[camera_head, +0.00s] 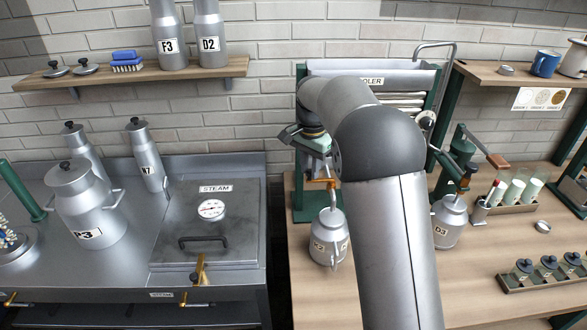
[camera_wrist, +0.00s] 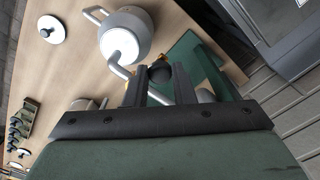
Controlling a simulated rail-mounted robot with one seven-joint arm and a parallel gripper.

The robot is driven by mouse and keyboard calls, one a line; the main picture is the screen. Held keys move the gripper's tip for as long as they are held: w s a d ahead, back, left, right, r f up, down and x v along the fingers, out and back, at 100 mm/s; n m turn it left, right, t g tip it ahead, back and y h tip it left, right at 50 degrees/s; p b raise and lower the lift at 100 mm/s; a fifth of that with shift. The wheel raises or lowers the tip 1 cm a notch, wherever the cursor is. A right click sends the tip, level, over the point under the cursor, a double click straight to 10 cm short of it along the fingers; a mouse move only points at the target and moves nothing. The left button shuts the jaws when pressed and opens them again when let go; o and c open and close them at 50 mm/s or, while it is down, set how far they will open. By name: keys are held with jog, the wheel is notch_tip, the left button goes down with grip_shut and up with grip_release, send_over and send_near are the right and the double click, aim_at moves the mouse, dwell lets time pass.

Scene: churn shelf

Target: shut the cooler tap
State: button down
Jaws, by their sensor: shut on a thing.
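The cooler (camera_head: 372,70) stands against the brick wall, partly hidden behind my arm. Its tap (camera_head: 331,184) shows as a small brass-orange piece low on the front, above a grey can (camera_head: 328,238). My gripper (camera_head: 318,160) is at the tap. In the wrist view, my gripper (camera_wrist: 160,80) has its two dark fingers on either side of a dark round knob (camera_wrist: 160,71), with a bit of brass beside it. The fingers are shut on this knob. The open can (camera_wrist: 122,45) with white inside shows just beyond. How the tap handle is turned cannot be told.
A second can (camera_head: 448,222) stands right of my arm, near a green hand-cranked device (camera_head: 460,150). A rack of tubes (camera_head: 515,195), a loose lid (camera_head: 542,226) and a rack of jars (camera_head: 545,272) lie farther right. A steel vat (camera_head: 210,235) is at the left.

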aim_at(310, 171)
jog(key=shift+w, duration=0.1)
dwell(0.3)
jog(key=c, duration=1.2)
grip_release()
jog(key=shift+r, duration=0.1)
notch_tip(310, 171, up, 17)
jog(key=shift+r, duration=0.15)
